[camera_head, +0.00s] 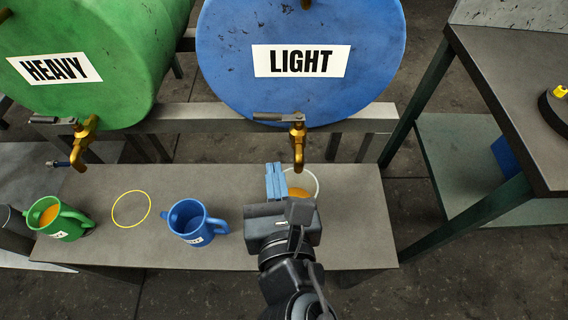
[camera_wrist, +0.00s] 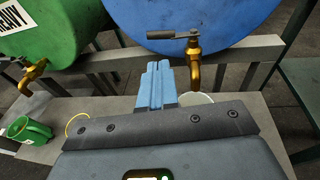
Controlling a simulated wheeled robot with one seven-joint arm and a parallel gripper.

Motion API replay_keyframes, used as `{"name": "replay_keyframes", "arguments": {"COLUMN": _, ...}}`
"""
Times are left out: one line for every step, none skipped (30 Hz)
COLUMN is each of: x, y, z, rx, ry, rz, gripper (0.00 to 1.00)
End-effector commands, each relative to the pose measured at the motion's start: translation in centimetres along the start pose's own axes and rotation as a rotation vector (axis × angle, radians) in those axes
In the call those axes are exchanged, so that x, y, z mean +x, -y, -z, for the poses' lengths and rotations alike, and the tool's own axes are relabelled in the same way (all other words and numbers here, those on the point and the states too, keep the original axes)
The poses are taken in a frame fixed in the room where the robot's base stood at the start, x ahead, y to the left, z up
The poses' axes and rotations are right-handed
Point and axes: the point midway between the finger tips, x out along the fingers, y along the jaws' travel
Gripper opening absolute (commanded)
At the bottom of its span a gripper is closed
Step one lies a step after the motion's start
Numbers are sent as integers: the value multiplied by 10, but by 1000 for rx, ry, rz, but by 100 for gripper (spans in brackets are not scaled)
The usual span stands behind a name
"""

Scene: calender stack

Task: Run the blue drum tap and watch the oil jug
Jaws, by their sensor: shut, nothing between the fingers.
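The blue drum (camera_head: 300,95), labelled LIGHT, lies above the bench. Its brass tap (camera_head: 298,140) points down, and its dark lever (camera_head: 275,117) sticks out to the left; the tap also shows in the wrist view (camera_wrist: 194,62). A pale-rimmed jug (camera_head: 316,180) stands below the tap with amber oil (camera_head: 298,191) inside. My gripper hides much of the jug, and its oil level is hard to judge. I see no clear stream from the spout. My gripper (camera_head: 274,167) has its blue fingers shut and empty, left of the spout and below the lever, apart from both.
A blue mug (camera_head: 190,222) stands left of my gripper. Further left are a yellow ring (camera_head: 131,209) on the bench (camera_head: 230,180) and a green mug (camera_head: 60,218) with amber oil. The green HEAVY drum (camera_head: 90,85) has its own tap. A table (camera_head: 510,90) stands right.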

Motion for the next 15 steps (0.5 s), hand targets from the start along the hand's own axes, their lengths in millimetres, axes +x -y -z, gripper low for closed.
{"name": "replay_keyframes", "arguments": {"x": 11, "y": 1, "z": -2, "rx": 0, "ry": 2, "rz": 3, "gripper": 0}}
{"name": "replay_keyframes", "arguments": {"x": 17, "y": 1, "z": -2, "rx": -1, "ry": 1, "rz": 5, "gripper": 0}}
{"name": "replay_keyframes", "arguments": {"x": 25, "y": 1, "z": -2, "rx": 0, "ry": 1, "rz": 5, "gripper": 0}}
{"name": "replay_keyframes", "arguments": {"x": 31, "y": 1, "z": -2, "rx": 0, "ry": 1, "rz": 4, "gripper": 0}}
{"name": "replay_keyframes", "arguments": {"x": 37, "y": 1, "z": -2, "rx": 0, "ry": 1, "rz": 5, "gripper": 0}}
{"name": "replay_keyframes", "arguments": {"x": 45, "y": 1, "z": -2, "rx": 0, "ry": 1, "rz": 5, "gripper": 0}}
{"name": "replay_keyframes", "arguments": {"x": 51, "y": 1, "z": -2, "rx": 1, "ry": 1, "rz": 5, "gripper": 0}}
{"name": "replay_keyframes", "arguments": {"x": 57, "y": 1, "z": -2, "rx": 1, "ry": 0, "rz": 5, "gripper": 0}}
{"name": "replay_keyframes", "arguments": {"x": 64, "y": 1, "z": -2, "rx": 0, "ry": 1, "rz": 4, "gripper": 0}}
{"name": "replay_keyframes", "arguments": {"x": 70, "y": 1, "z": -1, "rx": -1, "ry": 0, "rz": 5, "gripper": 0}}
{"name": "replay_keyframes", "arguments": {"x": 76, "y": 2, "z": -2, "rx": 0, "ry": 1, "rz": 6, "gripper": 0}}
{"name": "replay_keyframes", "arguments": {"x": 83, "y": 2, "z": -1, "rx": 0, "ry": -1, "rz": 6, "gripper": 0}}
{"name": "replay_keyframes", "arguments": {"x": 87, "y": 2, "z": -1, "rx": 0, "ry": 0, "rz": 5, "gripper": 0}}
{"name": "replay_keyframes", "arguments": {"x": 92, "y": 2, "z": -1, "rx": 0, "ry": 0, "rz": 5, "gripper": 0}}
{"name": "replay_keyframes", "arguments": {"x": 97, "y": 2, "z": -1, "rx": -1, "ry": 0, "rz": 5, "gripper": 0}}
